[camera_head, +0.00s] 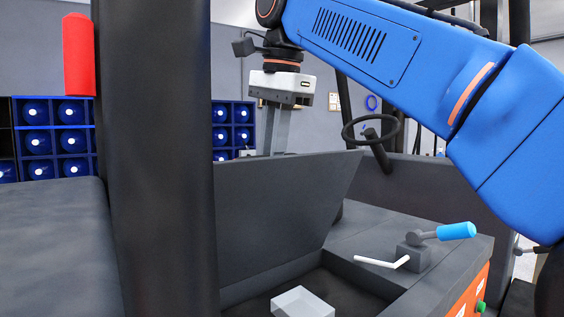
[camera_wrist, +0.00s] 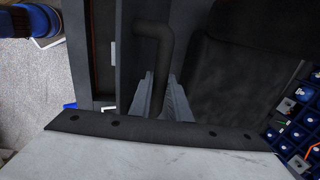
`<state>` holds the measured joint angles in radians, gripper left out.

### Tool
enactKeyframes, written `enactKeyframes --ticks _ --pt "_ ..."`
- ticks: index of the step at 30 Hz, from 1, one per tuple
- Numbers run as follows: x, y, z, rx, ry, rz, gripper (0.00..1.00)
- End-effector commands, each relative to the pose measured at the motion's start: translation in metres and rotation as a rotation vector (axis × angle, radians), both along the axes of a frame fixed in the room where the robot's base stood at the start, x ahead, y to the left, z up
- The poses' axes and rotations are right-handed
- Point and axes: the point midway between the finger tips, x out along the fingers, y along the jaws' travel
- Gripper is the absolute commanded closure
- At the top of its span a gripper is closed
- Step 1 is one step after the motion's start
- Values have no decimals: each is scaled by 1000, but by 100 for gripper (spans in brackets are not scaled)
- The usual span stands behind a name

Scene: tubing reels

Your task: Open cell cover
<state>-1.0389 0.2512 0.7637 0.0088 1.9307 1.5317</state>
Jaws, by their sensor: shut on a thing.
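The cell cover (camera_head: 285,205) is a dark grey panel standing tilted up over an open compartment (camera_head: 345,285) in the head view. My gripper (camera_head: 275,150) points down at the cover's upper edge, with its fingertips partly hidden behind it. In the wrist view, a dark bent handle (camera_wrist: 153,45) runs between the two fingers of my gripper (camera_wrist: 158,92), which are shut on it. A pale grey block (camera_head: 303,303) shows inside the compartment. Where the handle joins the cover is hidden in the head view.
A lever with a blue grip (camera_head: 457,231) and a white rod (camera_head: 380,262) sit right of the opening. A dark post (camera_head: 155,160) stands at left, beside a seat (camera_head: 50,245). A steering wheel (camera_head: 372,130) is behind. Racks of blue reels (camera_head: 55,140) stand at the back.

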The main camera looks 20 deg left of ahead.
Motion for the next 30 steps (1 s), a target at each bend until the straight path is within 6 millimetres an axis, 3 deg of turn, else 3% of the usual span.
enactKeyframes --ticks 9,24,25,27,30 --pt "8 16 1 -3 3 1 100" --pt "9 18 2 -1 2 1 100" --pt "9 18 2 -1 2 1 78" --pt "9 17 3 -1 2 1 64" --pt "9 17 3 -1 0 0 64"
